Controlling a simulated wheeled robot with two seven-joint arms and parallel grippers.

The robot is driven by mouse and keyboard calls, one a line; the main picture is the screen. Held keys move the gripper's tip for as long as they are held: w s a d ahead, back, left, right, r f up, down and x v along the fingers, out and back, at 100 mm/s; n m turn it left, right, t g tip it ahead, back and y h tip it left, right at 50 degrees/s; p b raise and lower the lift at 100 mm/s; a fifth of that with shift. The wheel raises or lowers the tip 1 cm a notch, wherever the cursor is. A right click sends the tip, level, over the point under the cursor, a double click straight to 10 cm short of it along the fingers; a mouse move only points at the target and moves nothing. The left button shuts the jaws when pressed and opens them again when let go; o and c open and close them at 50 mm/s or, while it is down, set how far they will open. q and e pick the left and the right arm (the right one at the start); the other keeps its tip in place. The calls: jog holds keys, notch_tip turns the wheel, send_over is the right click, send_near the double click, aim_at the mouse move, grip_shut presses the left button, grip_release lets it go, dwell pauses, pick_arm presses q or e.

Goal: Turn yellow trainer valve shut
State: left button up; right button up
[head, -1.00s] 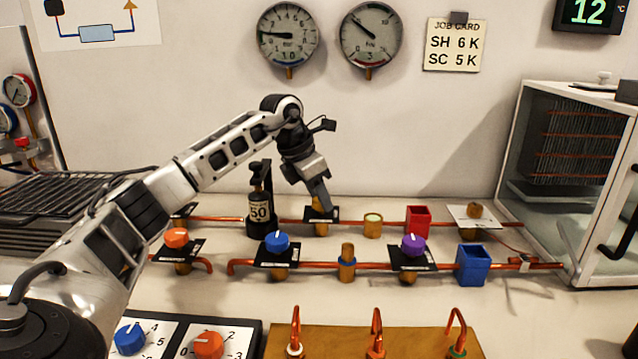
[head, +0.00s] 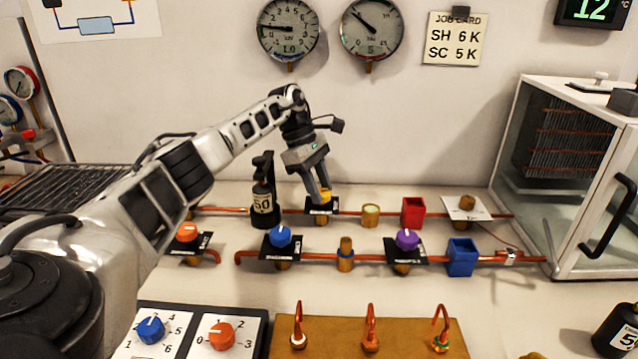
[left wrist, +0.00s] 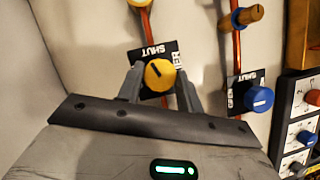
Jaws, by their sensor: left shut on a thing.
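The yellow valve knob (head: 325,196) sits on a black plate on the back copper pipe. My left gripper (head: 321,194) reaches down to the knob from above. In the left wrist view its two fingers (left wrist: 159,84) stand on either side of the knob, shut on it. The fingers hide part of the knob and plate in the head view. My right gripper is in neither view.
Blue (head: 280,236), orange (head: 187,232) and purple (head: 407,239) knobs sit on the front pipe. A glass-fronted cabinet (head: 565,180) bounds the right.

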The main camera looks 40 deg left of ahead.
pick_arm(q)
jog(key=shift+w+m+g+b, duration=0.15)
jog(key=shift+m+g+b, duration=0.25)
jog(key=shift+m, duration=0.8)
jog(key=shift+m+g, duration=0.3)
jog(key=shift+m, duration=0.4)
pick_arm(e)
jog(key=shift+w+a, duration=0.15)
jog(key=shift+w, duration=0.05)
pick_arm(q)
jog(key=shift+m, duration=0.3)
jog(key=o, duration=1)
jog(key=shift+b, duration=0.3)
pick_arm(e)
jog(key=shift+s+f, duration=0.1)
